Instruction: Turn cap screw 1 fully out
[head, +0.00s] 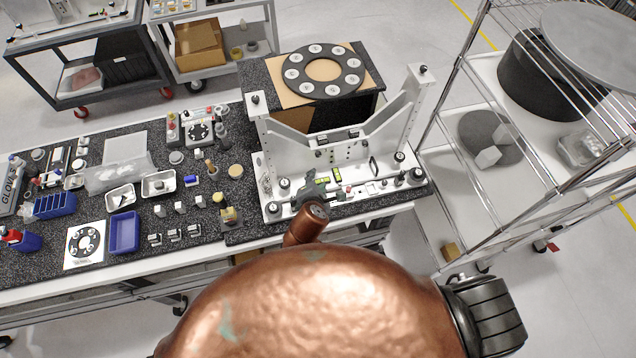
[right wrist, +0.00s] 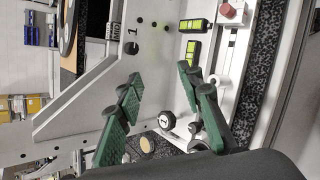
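The white mirror fixture (head: 345,152) stands at the right end of the bench. My right gripper (head: 316,187) is over its base, left of centre. In the right wrist view my right gripper's green fingers (right wrist: 160,75) are apart with nothing between the tips. A printed "1" (right wrist: 134,31) shows on the white plate beyond the tips, beside a small dark round spot (right wrist: 130,48); I cannot tell whether this spot is cap screw 1 or a hole. A white-faced round knob (right wrist: 166,119) shows between the fingers, farther back, apart from them. My left gripper is out of view.
A round plate with white discs (head: 324,70) lies behind the fixture. A blue tray (head: 124,233) and small parts crowd the bench left. A wire rack (head: 493,130) stands right.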

